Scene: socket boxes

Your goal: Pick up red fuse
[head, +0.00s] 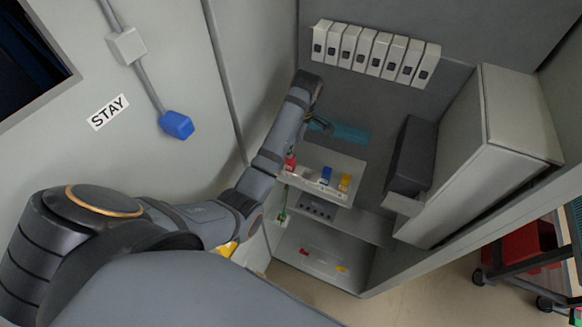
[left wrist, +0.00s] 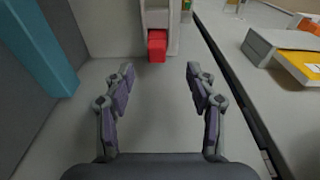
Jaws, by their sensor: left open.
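A red fuse (left wrist: 157,45) shows in the left wrist view, at the end of a white holder at the top middle. My left gripper (left wrist: 160,75) is open and empty, its two fingers spread. The red fuse lies ahead of the fingertips, between their lines and apart from them. In the head view, a red piece (head: 290,161) stands at the left end of a pale shelf, close beside my left arm. My left gripper (head: 320,124) is small there, by the cabinet's back wall and partly hidden by its arm. My right gripper is not in view.
A blue piece (head: 326,175) and a yellow piece (head: 345,182) stand along the same shelf. A teal strip (head: 345,132) lies behind. A dark box (head: 411,155) stands to the right, with white switch modules (head: 365,50) above. Small red and yellow bits lie on the lower shelf (head: 322,266).

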